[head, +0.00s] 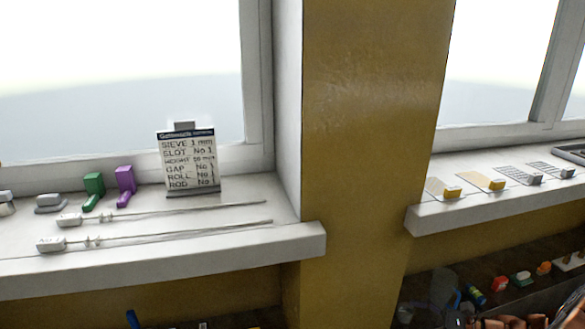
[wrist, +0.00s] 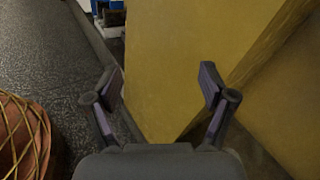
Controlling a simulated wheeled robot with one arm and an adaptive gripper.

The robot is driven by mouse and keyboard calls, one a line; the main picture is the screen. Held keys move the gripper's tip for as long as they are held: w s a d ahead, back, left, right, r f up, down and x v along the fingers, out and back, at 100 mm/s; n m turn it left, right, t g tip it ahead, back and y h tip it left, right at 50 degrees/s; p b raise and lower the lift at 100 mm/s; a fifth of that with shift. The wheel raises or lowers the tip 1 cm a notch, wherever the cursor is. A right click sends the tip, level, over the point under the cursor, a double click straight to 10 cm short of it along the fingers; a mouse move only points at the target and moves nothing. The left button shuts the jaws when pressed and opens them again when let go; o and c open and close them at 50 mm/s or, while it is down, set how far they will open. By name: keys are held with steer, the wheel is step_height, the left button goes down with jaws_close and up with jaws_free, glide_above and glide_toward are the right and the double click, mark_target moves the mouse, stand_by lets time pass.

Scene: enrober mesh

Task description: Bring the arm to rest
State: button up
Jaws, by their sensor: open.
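My gripper (wrist: 161,88) shows in the wrist view with its two fingers spread wide apart. It is open and nothing is between the fingers. Beyond the fingers is a yellow-brown surface (wrist: 180,50), with dark grey floor (wrist: 45,40) to the left. How far the surface is from the fingertips I cannot tell. The head view does not clearly show my gripper.
A white windowsill (head: 170,256) holds a sign (head: 190,160), two rods with white tags, and green (head: 93,188) and purple (head: 125,183) pieces. The right sill (head: 425,213) holds flat plates. A dark shelf (head: 535,295) below holds small items. A round brown object (wrist: 22,135) is at lower left.

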steer(key=s+a+r+n+g+h+p, duration=0.2)
steer(key=s+a+r+n+g+p, duration=0.35)
steer(key=a+r, duration=0.5)
steer(key=s+a+r+n+g+h+p, duration=0.2)
steer(key=s+a+r+n+g+p, duration=0.35)
steer(key=r, duration=0.75)
steer(key=s+d+r+n+t+h+p, duration=0.1)
steer(key=s+r+n+h+p, duration=0.7)
steer(key=s+r, duration=1)
steer(key=shift+s+d+r+n+t+h+p, duration=0.55)
steer(key=shift+s+h+p, duration=1.05)
steer(key=shift+p, duration=1.8)
steer(key=shift+a+f, duration=0.2)
steer(key=shift+a, duration=0.05)
